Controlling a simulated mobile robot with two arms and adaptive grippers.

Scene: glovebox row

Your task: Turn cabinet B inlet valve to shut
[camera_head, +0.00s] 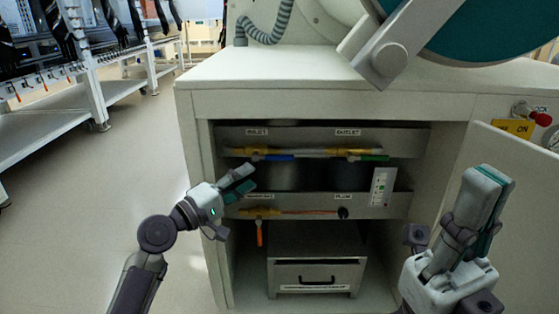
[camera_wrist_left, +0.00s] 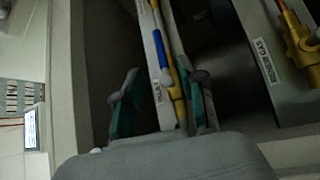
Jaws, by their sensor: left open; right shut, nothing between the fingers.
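The inlet valve's blue lever (camera_head: 278,157) lies along the horizontal pipe on the upper panel, beside its yellow body (camera_head: 243,152) and under a small white label. In the left wrist view the blue lever (camera_wrist_left: 158,48) runs along the pipe, its yellow body (camera_wrist_left: 179,105) lying between my fingers. My left gripper (camera_head: 242,180) is open just in front of and below the valve; it also shows in the left wrist view (camera_wrist_left: 165,88). I cannot tell whether either finger touches it. My right gripper (camera_head: 490,185) is shut and empty at the right, away from the valve.
A green-lever valve (camera_head: 372,158) sits right on the same panel. Below, an orange-lever valve (camera_head: 259,232) hangs down on the lower panel. A drawer box (camera_head: 317,273) stands beneath. The open cabinet door (camera_head: 515,220) is at right. Floor at left (camera_head: 110,190) is clear.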

